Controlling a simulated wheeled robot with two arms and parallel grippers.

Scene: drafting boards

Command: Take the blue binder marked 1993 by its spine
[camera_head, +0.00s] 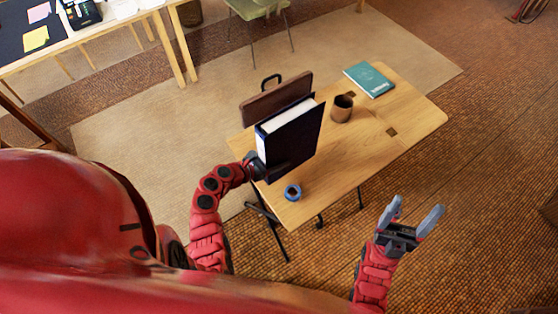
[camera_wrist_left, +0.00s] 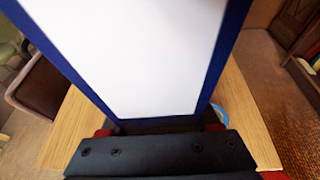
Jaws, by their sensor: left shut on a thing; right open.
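A dark blue binder (camera_head: 292,133) stands upright above the near left part of the wooden table (camera_head: 408,118). My left gripper (camera_head: 268,170) is shut on the binder's lower near edge; its fingers are mostly hidden. In the left wrist view the binder (camera_wrist_left: 130,55) fills the middle, a broad white face between blue edges, just beyond the gripper's dark body. No 1993 marking is readable, and I cannot tell whether the binder touches the table. My right gripper (camera_head: 415,213) is open and empty, off the table's near right side.
A blue tape roll (camera_head: 293,192) lies near the table's front corner. Another table (camera_head: 92,36) is at upper left.

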